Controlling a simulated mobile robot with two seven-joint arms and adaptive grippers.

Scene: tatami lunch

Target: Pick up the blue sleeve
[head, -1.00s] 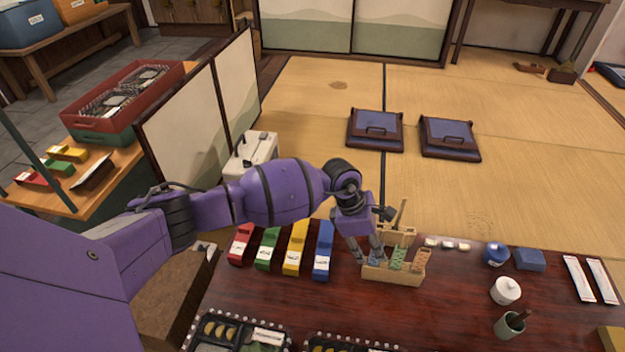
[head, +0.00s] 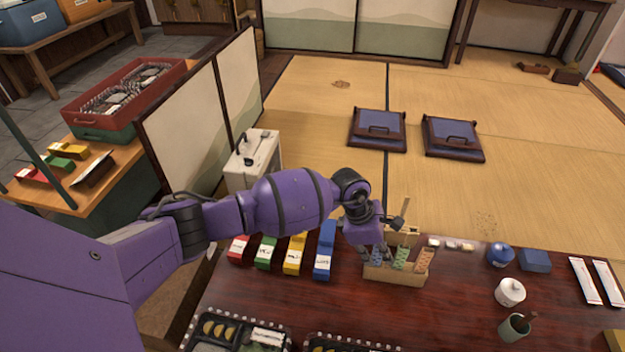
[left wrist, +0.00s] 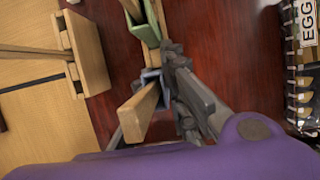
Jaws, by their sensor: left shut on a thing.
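The blue sleeve (left wrist: 151,76) shows in the left wrist view as a small blue band around a pale wooden stick, partly hidden by my fingers. It is in the left slot of a small wooden holder (head: 395,276) at the table's back edge. My left gripper (head: 375,252) comes down over that slot and is shut on the blue sleeve; its fingers (left wrist: 155,92) lie on either side. I cannot tell whether the sleeve has lifted. My right gripper is not in view.
Green (head: 401,258) and orange (head: 424,260) sleeves stand in the same holder, close to my fingers. Red, green, yellow and blue (head: 325,252) boxes lie just left. A blue lidded pot (head: 499,254) stands right. Bento trays (head: 240,331) line the front; the table's middle is clear.

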